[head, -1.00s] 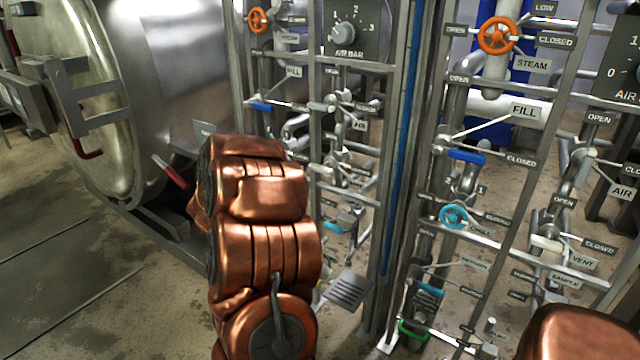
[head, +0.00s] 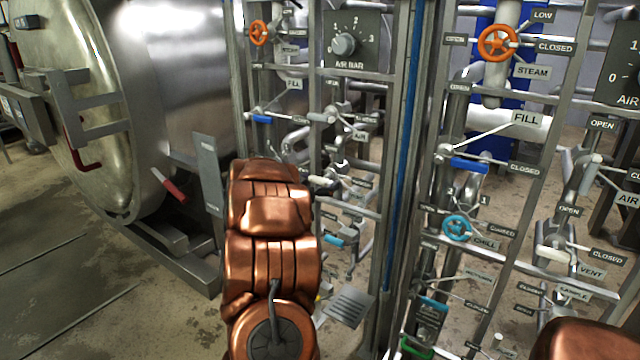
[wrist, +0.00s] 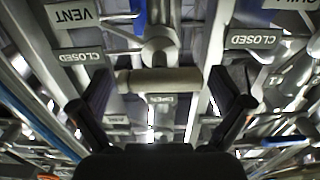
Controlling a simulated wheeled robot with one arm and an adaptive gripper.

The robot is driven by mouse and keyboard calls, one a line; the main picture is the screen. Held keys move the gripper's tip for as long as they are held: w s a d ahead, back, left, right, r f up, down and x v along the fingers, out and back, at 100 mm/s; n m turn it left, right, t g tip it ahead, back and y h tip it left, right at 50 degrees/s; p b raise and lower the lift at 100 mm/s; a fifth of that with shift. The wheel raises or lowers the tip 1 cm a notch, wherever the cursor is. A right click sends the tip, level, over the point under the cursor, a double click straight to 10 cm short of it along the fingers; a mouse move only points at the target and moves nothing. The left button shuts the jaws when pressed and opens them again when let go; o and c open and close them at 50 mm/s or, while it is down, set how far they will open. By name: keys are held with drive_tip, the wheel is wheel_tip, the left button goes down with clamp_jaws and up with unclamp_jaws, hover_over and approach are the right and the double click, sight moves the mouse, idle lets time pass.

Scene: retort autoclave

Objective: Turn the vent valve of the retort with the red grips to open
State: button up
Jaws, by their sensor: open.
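The retort (head: 185,80) with the red grip (head: 168,185) stands at the left of the head view, its valve panel just right of it. The pale vent lever (head: 322,181) on that panel shows partly beside my copper arm. In the wrist view the cream lever handle (wrist: 158,80) lies crosswise between the fingers of my gripper (wrist: 162,84). My gripper is open, a finger near each end of the handle; contact cannot be told. The upside-down VENT label (wrist: 75,14) and a CLOSED label (wrist: 80,57) are at upper left. My gripper is hidden in the head view.
A second valve panel stands at the right, with an orange wheel (head: 498,42), a blue wheel (head: 457,228) and its own vent lever (head: 552,254). Frame posts and pipes crowd the gripper. Open floor (head: 75,290) lies at lower left.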

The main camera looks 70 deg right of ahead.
drive_tip(key=shift+c, duration=0.3)
drive_tip(key=c, duration=0.9)
drive_tip(key=shift+c, duration=0.2)
drive_tip(key=p, duration=0.2)
drive_tip(key=shift+r+n+p, duration=0.25)
drive_tip(key=shift+n+p, duration=0.1)
drive_tip(key=shift+n, duration=0.05)
drive_tip(key=n+p, duration=0.1)
drive_tip(key=p, duration=0.3)
drive_tip(key=shift+r, duration=0.15)
drive_tip(key=n+p, duration=0.3)
drive_tip(key=p, duration=0.4)
drive_tip(key=shift+f+n+p, duration=0.35)
drive_tip(key=shift+n+p, duration=0.25)
drive_tip(key=shift+p, duration=0.3)
drive_tip(key=o, duration=1)
